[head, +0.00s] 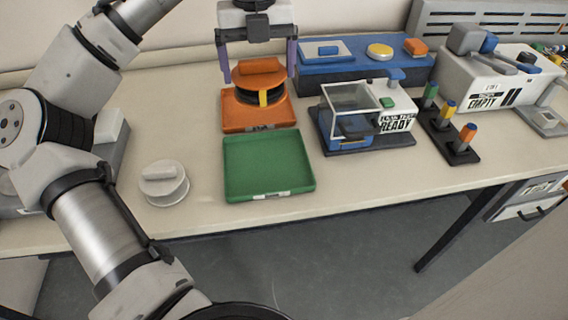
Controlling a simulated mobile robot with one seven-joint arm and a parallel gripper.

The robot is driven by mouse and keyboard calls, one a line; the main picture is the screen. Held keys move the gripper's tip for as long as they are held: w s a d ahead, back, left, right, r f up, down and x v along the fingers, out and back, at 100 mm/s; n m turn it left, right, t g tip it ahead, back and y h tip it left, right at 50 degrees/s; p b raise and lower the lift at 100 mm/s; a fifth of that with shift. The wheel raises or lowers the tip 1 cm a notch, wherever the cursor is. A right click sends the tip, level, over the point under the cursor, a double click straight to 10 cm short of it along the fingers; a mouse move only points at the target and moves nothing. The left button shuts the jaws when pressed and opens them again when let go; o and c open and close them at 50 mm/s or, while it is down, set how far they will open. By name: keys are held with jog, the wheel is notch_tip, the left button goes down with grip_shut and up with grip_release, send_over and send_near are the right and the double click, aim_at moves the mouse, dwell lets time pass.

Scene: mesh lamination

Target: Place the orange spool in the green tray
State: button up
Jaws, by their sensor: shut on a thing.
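The orange spool (260,80) has an orange top with a raised grip, a dark winding and a yellow tab at the front. It is at the orange tray (243,122), level. I cannot tell whether it rests on the tray or is slightly above it. My gripper (259,75) points down from above, its purple fingers on either side of the spool's upper part, shut on it. The green tray (268,169) lies directly in front of the orange tray, nearer the table's front edge, and is empty.
A white spool (164,186) stands left of the green tray. A clear-lidded box (353,108) marked READY stands to the right, with a blue block (345,68) behind it. A black stand (452,140) with coloured pegs is farther right. My arm crosses the left side.

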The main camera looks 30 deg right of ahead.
notch_tip(320, 180, down, 20)
jog(key=shift+b, duration=0.3)
jog(key=shift+f, duration=0.15)
jog(key=o, duration=0.9)
jog(key=shift+c, duration=0.2)
notch_tip(320, 180, up, 12)
jog(key=shift+r, duration=0.2)
